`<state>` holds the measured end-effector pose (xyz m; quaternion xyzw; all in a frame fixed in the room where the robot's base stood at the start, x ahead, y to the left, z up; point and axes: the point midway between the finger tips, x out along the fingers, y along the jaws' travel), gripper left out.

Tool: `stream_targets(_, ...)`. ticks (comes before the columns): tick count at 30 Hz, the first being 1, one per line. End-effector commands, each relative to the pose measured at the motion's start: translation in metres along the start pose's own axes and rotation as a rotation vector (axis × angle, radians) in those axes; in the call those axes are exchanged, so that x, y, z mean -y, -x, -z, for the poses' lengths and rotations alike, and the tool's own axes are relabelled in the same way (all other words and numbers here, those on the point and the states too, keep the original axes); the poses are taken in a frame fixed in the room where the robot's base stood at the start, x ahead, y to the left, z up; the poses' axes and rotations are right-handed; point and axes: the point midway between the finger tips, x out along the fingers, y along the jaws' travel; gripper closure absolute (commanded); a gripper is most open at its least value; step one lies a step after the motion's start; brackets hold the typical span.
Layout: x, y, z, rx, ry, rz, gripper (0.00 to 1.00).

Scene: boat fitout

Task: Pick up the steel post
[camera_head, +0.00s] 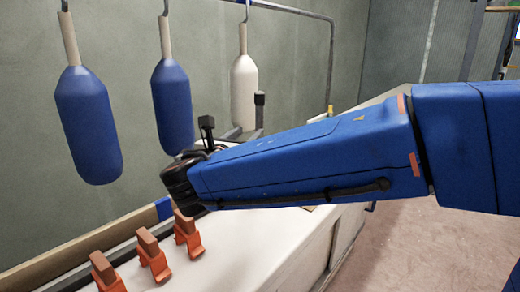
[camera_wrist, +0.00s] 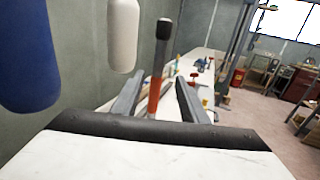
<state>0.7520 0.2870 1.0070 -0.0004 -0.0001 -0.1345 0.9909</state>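The steel post stands upright in the wrist view, with a black cap, a grey upper shaft (camera_wrist: 161,58) and an orange-red lower part. Its black cap and upper shaft also show in the head view (camera_head: 259,117), just beyond the end of my arm; its lower part is hidden there. My gripper (camera_wrist: 160,82) is open, with its two grey fingers spread on either side of the post in the wrist view. Gaps show between the post and both fingers. I cannot tell how deep the post is between them. The post's foot is hidden behind my gripper.
Two blue fenders (camera_head: 88,125) (camera_head: 172,104) and a white fender (camera_head: 244,92) hang on the left. Open floor (camera_head: 425,245) lies to the right.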

Motion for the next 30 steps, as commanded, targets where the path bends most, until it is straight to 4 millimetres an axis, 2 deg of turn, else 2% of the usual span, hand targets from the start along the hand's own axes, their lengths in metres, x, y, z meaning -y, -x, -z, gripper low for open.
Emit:
stream_targets(9, 0.001, -0.047, 0.000, 0.000, 0.000, 0.003, 0.60)
stream_targets(22, -0.001, -0.072, 0.001, -0.001, 0.000, 0.001, 0.60)
stream_targets(30, -0.003, -0.107, 0.002, 0.000, -0.001, 0.002, 0.60)
